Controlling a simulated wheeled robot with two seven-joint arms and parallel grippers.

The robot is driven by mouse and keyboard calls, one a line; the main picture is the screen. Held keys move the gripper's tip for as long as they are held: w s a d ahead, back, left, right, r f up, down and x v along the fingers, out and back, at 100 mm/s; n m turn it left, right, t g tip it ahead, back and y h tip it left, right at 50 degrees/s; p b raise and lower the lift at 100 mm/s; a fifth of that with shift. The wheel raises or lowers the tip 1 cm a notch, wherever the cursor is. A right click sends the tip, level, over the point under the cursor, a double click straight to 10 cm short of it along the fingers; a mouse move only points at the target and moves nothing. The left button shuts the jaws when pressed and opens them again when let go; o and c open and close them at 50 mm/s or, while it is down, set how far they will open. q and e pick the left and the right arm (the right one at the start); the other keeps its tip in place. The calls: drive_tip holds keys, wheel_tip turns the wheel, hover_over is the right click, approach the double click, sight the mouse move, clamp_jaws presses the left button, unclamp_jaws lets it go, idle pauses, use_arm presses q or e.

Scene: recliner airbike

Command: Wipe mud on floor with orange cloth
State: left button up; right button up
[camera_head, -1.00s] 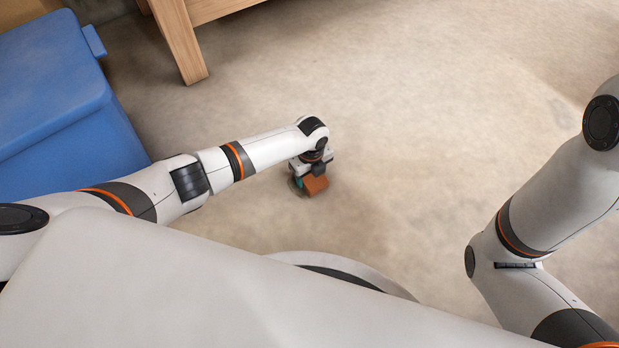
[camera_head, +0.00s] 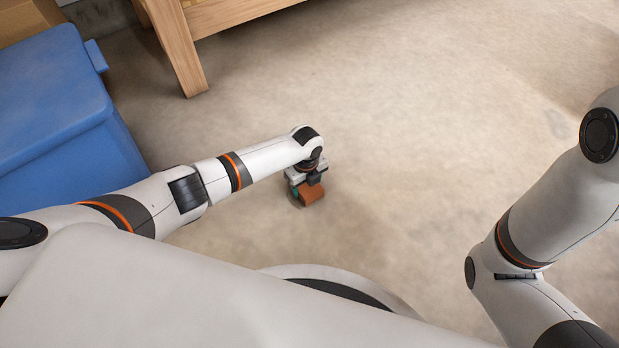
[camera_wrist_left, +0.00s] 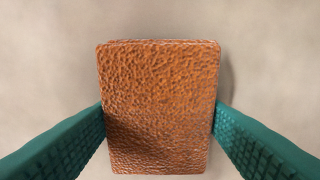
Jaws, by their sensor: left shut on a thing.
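The orange cloth (camera_wrist_left: 159,105) is a thick, textured orange-brown block. My left gripper (camera_wrist_left: 160,122) is shut on it, with a green finger pressed to each side. In the head view the cloth (camera_head: 312,194) is at floor level or just above it, under my left gripper (camera_head: 305,190), which points down; I cannot tell whether it touches. No clear mud patch shows; a slightly darker area of floor lies around the cloth in the left wrist view. My right gripper is out of view; only its arm shows at the right.
A blue lidded bin (camera_head: 55,105) stands at the left. A wooden leg (camera_head: 178,55) of some furniture stands at the top left, with a cardboard box (camera_head: 25,18) in the corner. The concrete floor (camera_head: 430,110) ahead and to the right is clear.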

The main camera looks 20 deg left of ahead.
use_arm(q)
drive_tip(key=shift+s+a+p, duration=0.45)
drive_tip(key=shift+s+p, duration=0.25)
drive_tip(key=shift+s+a+f, duration=0.1)
drive_tip(key=shift+s+f, duration=0.1)
drive_tip(key=shift+s, duration=0.1)
drive_tip(key=shift+s+a+r+p, duration=0.1)
drive_tip(key=shift+s+a+p, duration=0.2)
drive_tip(key=shift+s+p, duration=0.45)
drive_tip(key=shift+w+b, duration=0.6)
drive_tip(key=shift+w, duration=0.7)
drive_tip(key=shift+w+b, duration=0.85)
drive_tip(key=shift+b, duration=0.15)
drive_tip(key=shift+w, duration=0.55)
drive_tip(key=shift+r, duration=0.1)
drive_tip(key=shift+r, duration=0.1)
